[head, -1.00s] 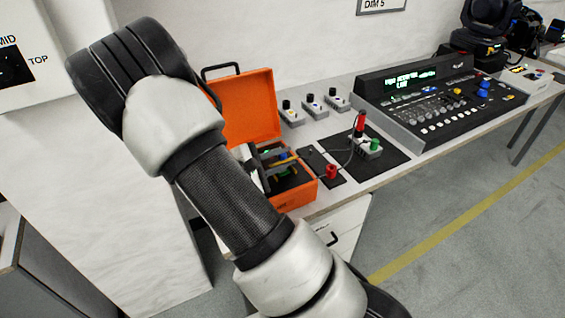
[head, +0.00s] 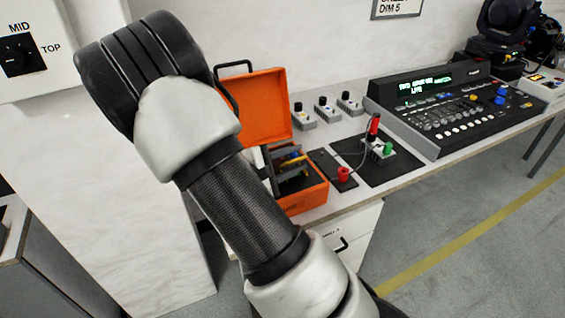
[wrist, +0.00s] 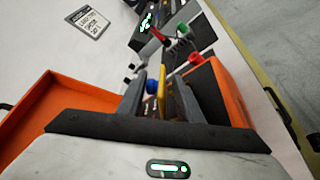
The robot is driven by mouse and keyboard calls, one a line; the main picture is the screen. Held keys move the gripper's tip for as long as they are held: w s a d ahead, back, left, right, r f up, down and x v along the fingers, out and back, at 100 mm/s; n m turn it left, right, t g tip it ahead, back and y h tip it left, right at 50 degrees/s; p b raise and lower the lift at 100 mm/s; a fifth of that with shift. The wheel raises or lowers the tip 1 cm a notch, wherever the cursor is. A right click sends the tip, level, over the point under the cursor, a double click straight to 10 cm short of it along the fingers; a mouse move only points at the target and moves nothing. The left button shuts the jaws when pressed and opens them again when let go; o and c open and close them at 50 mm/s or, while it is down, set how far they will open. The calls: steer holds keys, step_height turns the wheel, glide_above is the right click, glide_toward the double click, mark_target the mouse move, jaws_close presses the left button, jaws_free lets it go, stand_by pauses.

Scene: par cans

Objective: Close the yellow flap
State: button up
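A small yellow piece (wrist: 162,88), which may be the flap, stands upright between my gripper's fingers in the wrist view, next to a blue part (wrist: 151,87). My gripper (wrist: 158,100) has its two grey fingers apart, with visible space around the yellow piece; I cannot tell whether they touch it. In the head view a yellow bit (head: 293,159) shows inside the open orange case (head: 308,201). My gripper (head: 285,172) is in or just over that case, partly hidden by my arm. The flap's hinge and how far it stands open are not clear.
The case's raised orange lid (head: 262,105) stands at the back. A red knob (head: 344,174) and a box with red and green connectors (head: 378,148) lie right of the case. Several small switch boxes (head: 326,108) and a lighting console (head: 450,105) stand farther along the bench.

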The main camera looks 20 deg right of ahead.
steer(key=p+v, duration=0.1)
steer(key=v, duration=1.6)
steer(key=shift+a+p, duration=0.1)
steer(key=shift+p, duration=0.2)
steer(key=shift+o, duration=0.3)
